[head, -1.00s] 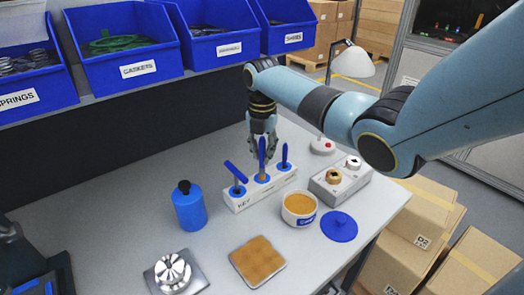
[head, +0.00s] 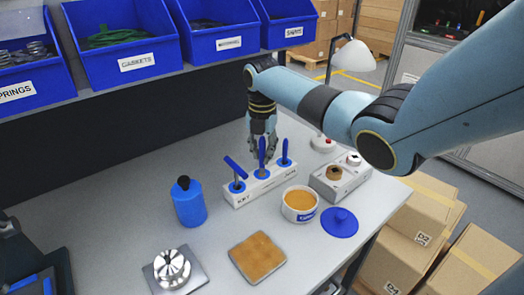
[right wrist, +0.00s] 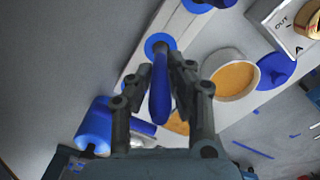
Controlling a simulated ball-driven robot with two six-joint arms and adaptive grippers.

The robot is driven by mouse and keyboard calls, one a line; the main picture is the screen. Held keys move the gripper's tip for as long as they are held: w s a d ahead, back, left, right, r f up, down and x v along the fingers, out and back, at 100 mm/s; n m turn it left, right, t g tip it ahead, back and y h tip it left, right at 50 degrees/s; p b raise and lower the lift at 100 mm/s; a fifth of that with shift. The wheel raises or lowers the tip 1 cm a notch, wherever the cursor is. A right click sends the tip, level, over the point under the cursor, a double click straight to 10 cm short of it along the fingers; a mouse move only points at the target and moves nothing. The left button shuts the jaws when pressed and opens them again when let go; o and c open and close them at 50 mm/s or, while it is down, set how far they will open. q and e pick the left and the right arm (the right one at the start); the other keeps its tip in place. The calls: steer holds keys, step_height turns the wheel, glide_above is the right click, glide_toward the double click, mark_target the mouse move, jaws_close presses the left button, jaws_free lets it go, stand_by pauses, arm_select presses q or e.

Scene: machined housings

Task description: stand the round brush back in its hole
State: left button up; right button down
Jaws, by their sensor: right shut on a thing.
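A white holder block (head: 244,199) stands on the bench with three blue-handled tools in a row. The middle tool, which I take for the round brush (head: 262,153), stands nearly upright at the middle hole; its lower end is hidden. My right gripper (head: 263,142) is at its handle from behind. In the right wrist view, the fingers of my right gripper (right wrist: 178,85) are shut on the blue handle (right wrist: 160,92), whose far end meets a blue-ringed hole. The left tool (head: 236,170) leans left; the right tool (head: 285,152) stands upright. My left gripper is not in view.
A blue bottle (head: 189,204) stands left of the block. A tub of orange material (head: 300,205), a blue lid (head: 339,222) and a grey fixture box (head: 342,185) are to the right. A brown pad (head: 257,257) and a metal part (head: 172,268) lie in front.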

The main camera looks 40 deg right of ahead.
stand_by(0.3)
steer(key=c, duration=1.2)
jaws_free()
steer(key=shift+o, duration=0.2)
step_height(320, 180, up, 12)
steer(key=shift+s+a+f, duration=0.1)
steer(key=shift+s, duration=0.15)
